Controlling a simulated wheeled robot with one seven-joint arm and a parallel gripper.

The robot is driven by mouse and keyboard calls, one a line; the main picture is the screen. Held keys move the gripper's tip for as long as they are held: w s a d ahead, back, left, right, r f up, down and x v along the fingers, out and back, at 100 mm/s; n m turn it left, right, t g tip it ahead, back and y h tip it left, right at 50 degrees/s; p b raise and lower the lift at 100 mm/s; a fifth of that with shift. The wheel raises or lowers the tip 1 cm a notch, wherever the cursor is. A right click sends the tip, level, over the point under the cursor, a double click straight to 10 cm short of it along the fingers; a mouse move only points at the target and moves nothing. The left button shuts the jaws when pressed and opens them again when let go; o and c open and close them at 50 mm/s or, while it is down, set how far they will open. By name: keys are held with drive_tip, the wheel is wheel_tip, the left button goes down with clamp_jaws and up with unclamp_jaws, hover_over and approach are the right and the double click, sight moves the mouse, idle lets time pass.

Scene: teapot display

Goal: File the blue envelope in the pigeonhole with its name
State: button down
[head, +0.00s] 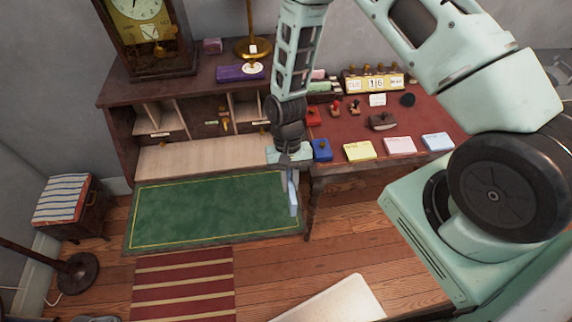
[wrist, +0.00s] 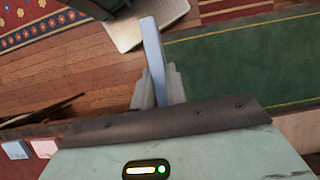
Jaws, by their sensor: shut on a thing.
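My gripper (head: 290,178) points down in front of the desk, beside the right edge of the green writing leaf. It is shut on a thin light blue envelope (head: 294,198), which hangs on edge below the fingers. In the wrist view the envelope (wrist: 152,45) sticks out beyond both fingers (wrist: 158,84). The pigeonholes (head: 160,116) are in the desk's back at the left, with small pale labels too small to read. My arm hides the right part of the row.
The green leaf (head: 205,212) lies open and bare below the pigeonholes. On the red desktop (head: 440,115) at the right are yellow (head: 360,151), pink (head: 400,145) and pale blue (head: 437,141) pads, stamps and a date block. A clock (head: 145,30) stands above the pigeonholes.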

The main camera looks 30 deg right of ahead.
drive_tip(key=shift+f+b, duration=3.35)
drive_tip(key=shift+f, duration=1.3)
drive_tip(key=c, duration=1.3)
unclamp_jaws()
drive_tip(key=shift+c, duration=0.2)
drive_tip(key=shift+r, duration=0.1)
drive_tip(key=b+v, duration=0.3)
drive_tip(key=v, duration=1.4)
drive_tip(key=shift+r, duration=0.2)
drive_tip(key=s+a+r+n+t, duration=0.2)
drive_tip(key=s+a+r+n, duration=0.4)
drive_tip(key=s+r, duration=0.3)
drive_tip(key=shift+s+a+r+h, duration=0.35)
drive_tip(key=shift+a+r+h, duration=0.05)
drive_tip(key=shift+a+r, duration=0.45)
drive_tip(key=s+r+n, duration=0.1)
drive_tip(key=s, duration=0.2)
drive_tip(key=s+r+n+t, duration=0.1)
drive_tip(key=s+r+n, duration=0.1)
drive_tip(key=s, duration=0.2)
drive_tip(key=s+r+n+t, duration=0.1)
drive_tip(key=s+n, duration=0.1)
drive_tip(key=s, duration=0.1)
drive_tip(key=shift+s+a+r, duration=0.25)
drive_tip(key=shift+s+a, duration=0.05)
drive_tip(key=shift+a, duration=0.1)
